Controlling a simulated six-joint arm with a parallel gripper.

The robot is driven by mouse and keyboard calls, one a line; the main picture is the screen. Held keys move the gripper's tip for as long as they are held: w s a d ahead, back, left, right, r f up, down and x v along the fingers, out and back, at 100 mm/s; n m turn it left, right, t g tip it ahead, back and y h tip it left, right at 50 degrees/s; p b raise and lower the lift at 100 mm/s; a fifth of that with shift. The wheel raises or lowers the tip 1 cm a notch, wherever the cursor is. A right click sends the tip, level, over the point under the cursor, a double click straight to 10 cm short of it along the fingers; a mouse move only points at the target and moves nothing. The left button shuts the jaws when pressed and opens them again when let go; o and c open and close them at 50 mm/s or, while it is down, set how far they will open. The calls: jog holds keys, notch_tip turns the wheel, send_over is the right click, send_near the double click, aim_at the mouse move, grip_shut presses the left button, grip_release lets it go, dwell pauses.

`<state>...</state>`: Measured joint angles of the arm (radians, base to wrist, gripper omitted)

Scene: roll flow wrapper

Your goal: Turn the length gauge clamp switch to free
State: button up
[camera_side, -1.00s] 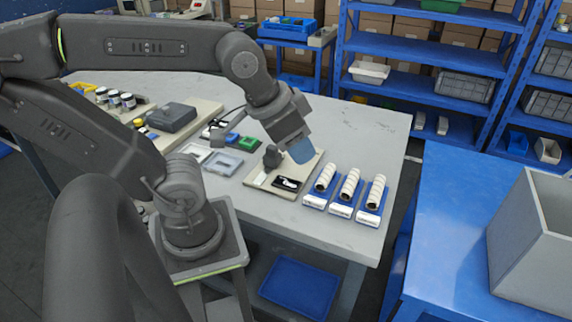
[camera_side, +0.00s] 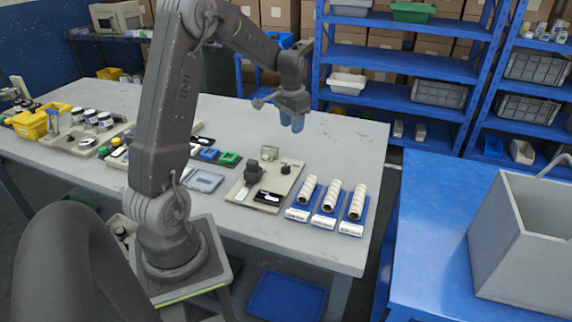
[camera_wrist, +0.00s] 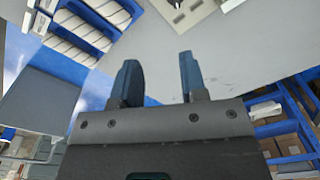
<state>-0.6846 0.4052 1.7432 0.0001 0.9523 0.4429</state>
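A beige panel (camera_side: 244,195) lies on the table. It carries a dark block-shaped part (camera_side: 254,173), a round black knob (camera_side: 286,169), a grey upright piece (camera_side: 269,152) and a black plate with a white marking (camera_side: 268,197). I cannot tell which of these is the length gauge clamp switch, nor its setting. My gripper (camera_side: 292,124) is raised behind the panel, near the table's far edge, and touches nothing. In the wrist view its two dark blue fingers (camera_wrist: 157,78) stand apart with nothing between them. Part of the panel (camera_wrist: 187,12) shows at that view's top edge.
Several white rolls (camera_side: 330,196) lie on blue labelled holders right of the panel. Left of it are a grey tray (camera_side: 204,181) and small blue and green pieces (camera_side: 229,158). A blue table (camera_side: 430,220) with a grey bin (camera_side: 520,230) stands at right.

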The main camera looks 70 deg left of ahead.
aim_at(286, 166)
jog(key=a+f, duration=0.1)
jog(key=f, duration=0.4)
jog(key=a+f, duration=0.1)
jog(key=f, duration=0.5)
jog(key=a+f, duration=0.1)
jog(key=f, duration=0.4)
jog(key=shift+s+a+f, duration=0.15)
jog(key=shift+s+f, duration=0.05)
jog(key=shift+f, duration=0.1)
jog(key=shift+c, duration=0.4)
grip_shut()
